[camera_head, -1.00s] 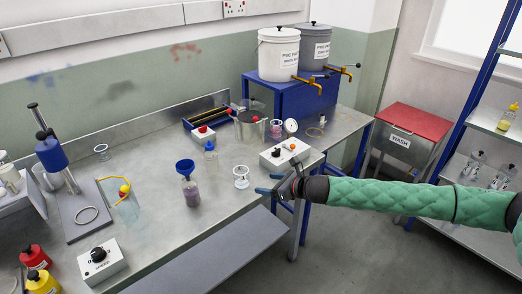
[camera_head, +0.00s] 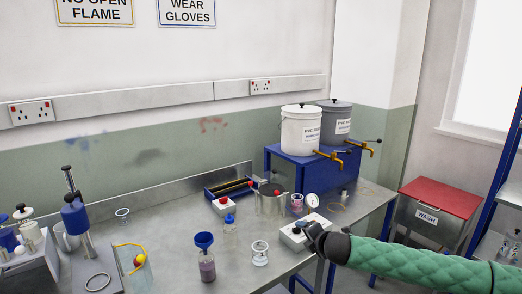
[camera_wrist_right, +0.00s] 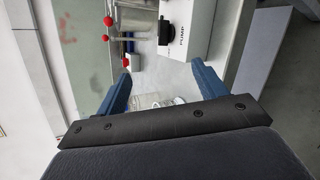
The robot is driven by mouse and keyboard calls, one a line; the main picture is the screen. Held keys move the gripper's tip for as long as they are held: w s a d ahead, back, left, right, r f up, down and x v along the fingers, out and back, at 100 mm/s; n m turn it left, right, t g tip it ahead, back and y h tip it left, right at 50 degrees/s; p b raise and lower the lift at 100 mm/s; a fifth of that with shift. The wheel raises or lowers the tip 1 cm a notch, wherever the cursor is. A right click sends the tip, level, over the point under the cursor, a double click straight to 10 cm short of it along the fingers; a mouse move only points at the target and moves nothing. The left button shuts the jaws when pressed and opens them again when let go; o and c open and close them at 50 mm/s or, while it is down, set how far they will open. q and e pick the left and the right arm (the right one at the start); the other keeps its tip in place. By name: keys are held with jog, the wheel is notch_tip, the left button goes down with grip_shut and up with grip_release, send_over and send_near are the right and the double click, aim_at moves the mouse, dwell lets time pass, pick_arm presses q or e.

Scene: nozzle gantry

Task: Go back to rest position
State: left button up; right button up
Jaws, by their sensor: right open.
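My right arm in its green padded sleeve comes in from the right in the head view. My right gripper (camera_head: 312,236) is over the front right part of the metal bench (camera_head: 170,253), by the white control box (camera_head: 301,231), part of which it hides. In the right wrist view the two blue fingers of my right gripper (camera_wrist_right: 161,92) stand wide apart with nothing between them. That view also shows a white box with a black knob (camera_wrist_right: 166,32). My left gripper is not in view.
A bottle with a blue funnel (camera_head: 206,262) and a clear beaker (camera_head: 260,254) stand left of the gripper. Two drums, white (camera_head: 300,129) and grey (camera_head: 337,122), stand on a blue stand (camera_head: 285,162). A red-lidded wash bin (camera_head: 433,212) is at the right.

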notch_tip(320, 180, up, 8)
jog(key=w+a+f+m+t+h, duration=0.1)
jog(key=w+a+m+h, duration=0.15)
jog(key=m, duration=0.55)
jog(key=s+d+f+m+g+h, duration=0.1)
jog(key=s+d+f+m+g, duration=0.1)
jog(key=s+f+m, duration=0.65)
jog(key=s+d+f+m+g, duration=0.15)
jog(key=s+f, duration=0.45)
jog(key=f, duration=0.8)
jog(key=s+d+f+m+g+h, duration=0.1)
jog(key=s+f+m+g, duration=0.2)
jog(key=s+f+m, duration=0.55)
jog(key=s+f+g, duration=0.1)
jog(key=s+f, duration=0.6)
jog(key=s, duration=0.3)
jog(key=s+a+f+n+g, duration=0.1)
jog(key=s+f+g, duration=0.1)
jog(key=s+f, duration=0.6)
jog(key=s+f+g, duration=0.2)
jog(key=s+f, duration=0.5)
jog(key=s, duration=0.7)
jog(key=shift+a+f+n+y, duration=0.15)
jog(key=shift+a+n+y, duration=0.05)
jog(key=shift+n+y, duration=0.2)
